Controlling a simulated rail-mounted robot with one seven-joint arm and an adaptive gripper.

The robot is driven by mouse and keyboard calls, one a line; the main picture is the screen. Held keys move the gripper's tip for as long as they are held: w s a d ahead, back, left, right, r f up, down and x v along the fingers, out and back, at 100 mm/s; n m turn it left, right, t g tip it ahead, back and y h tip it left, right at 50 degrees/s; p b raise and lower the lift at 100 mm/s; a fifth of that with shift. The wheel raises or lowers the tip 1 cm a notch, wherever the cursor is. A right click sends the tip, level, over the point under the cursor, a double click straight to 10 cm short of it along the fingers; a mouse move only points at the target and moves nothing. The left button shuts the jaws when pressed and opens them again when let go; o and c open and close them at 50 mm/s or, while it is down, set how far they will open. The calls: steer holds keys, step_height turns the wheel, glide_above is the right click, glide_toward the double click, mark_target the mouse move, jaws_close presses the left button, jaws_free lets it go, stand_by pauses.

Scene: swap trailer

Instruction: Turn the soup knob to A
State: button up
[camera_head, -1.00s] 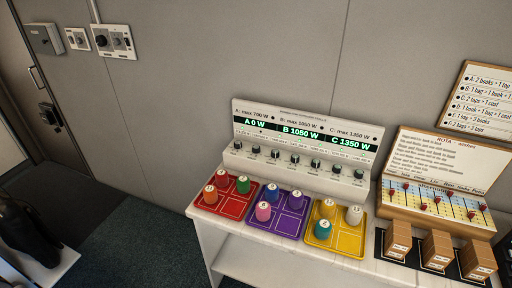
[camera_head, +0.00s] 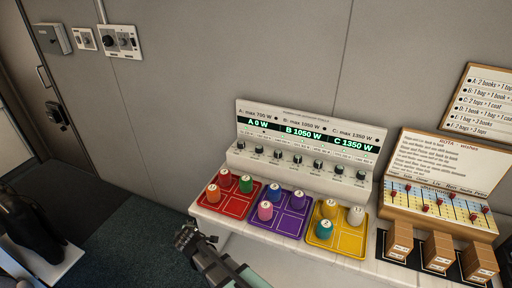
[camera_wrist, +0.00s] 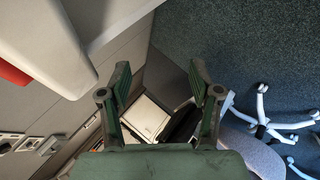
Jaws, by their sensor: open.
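A white panel (camera_head: 300,170) stands at the back of the counter, with a row of several dark knobs (camera_head: 297,159) on it. The knob labels are too small to read, so I cannot tell which is the soup knob. Its display (camera_head: 303,133) reads A 0 W, B 1050 W, C 1350 W. My gripper (camera_head: 187,236) is in front of the counter's left end, below the red tray, apart from the knobs. In the wrist view my gripper (camera_wrist: 160,85) is open and empty, its fingers spread over the floor side; no knobs show there.
Red (camera_head: 232,211), purple (camera_head: 267,226) and yellow (camera_head: 350,247) trays with numbered cylinders lie before the panel. A slider board (camera_head: 436,205) and brown boxes (camera_head: 437,246) stand at right. Wall switches (camera_head: 121,41) are at upper left. The wrist view shows a wheeled chair base (camera_wrist: 262,120).

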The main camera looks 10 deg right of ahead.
steer(key=w+a+r+n+t+y, duration=0.1)
steer(key=w+a+r+t, duration=0.1)
steer(key=w+a+r, duration=0.45)
steer(key=w+d+r+m+g+h, duration=0.2)
steer(key=w+d+r+m+h, duration=0.1)
steer(key=w+d+r+m, duration=0.4)
steer(key=m+g+h, duration=0.1)
steer(key=m+g, duration=0.4)
steer(key=m, duration=0.3)
glide_toward(259, 147)
steer(key=a, duration=0.3)
steer(key=w+a+f, duration=0.1)
steer(key=a, duration=0.2)
steer(key=w+a+f, duration=0.1)
steer(key=a, duration=0.2)
steer(key=shift+w+a+b, duration=0.2)
steer(key=shift+w+b, duration=0.05)
steer(key=shift+b, duration=0.05)
steer(key=d+r+m+g+y, duration=0.1)
steer(key=d+r+m+g, duration=0.25)
steer(key=d+r, duration=0.7)
steer(key=shift+m, duration=0.25)
step_height(259, 147, down, 17)
steer(key=p, duration=0.4)
steer(key=shift+w+f+p, duration=0.15)
steer(key=shift+f+p, duration=0.1)
steer(key=shift+p, duration=0.15)
